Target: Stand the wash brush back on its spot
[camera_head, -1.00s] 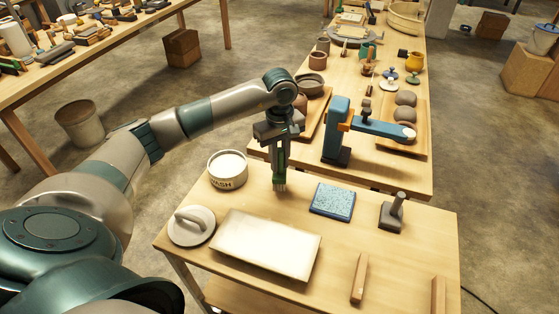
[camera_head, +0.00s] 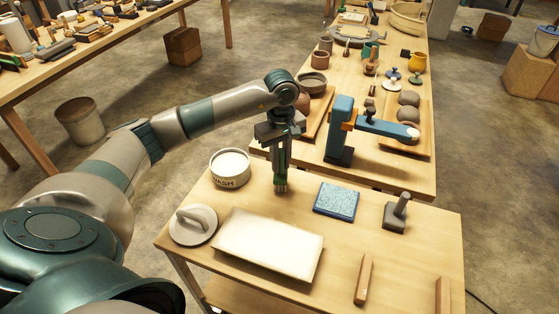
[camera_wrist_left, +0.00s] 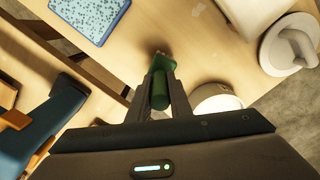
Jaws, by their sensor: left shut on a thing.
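My left gripper (camera_head: 282,172) points down over the near table and is shut on the wash brush. The wash brush (camera_head: 281,185) has a green handle and pale bristles at its lower end. It is held upright, bristles down, between the tub marked WASH (camera_head: 230,169) and the blue sponge pad (camera_head: 336,201). In the left wrist view its green handle (camera_wrist_left: 160,86) sits between the two fingers. I cannot tell whether the bristles touch the tabletop. No marked spot for the brush shows. My right gripper is not in view.
A white slab (camera_head: 267,245) and a round lid with a handle (camera_head: 193,226) lie at the front left. A grey block with a post (camera_head: 397,214) stands at the right. Behind, a blue stand (camera_head: 340,130) with an arm is on another table.

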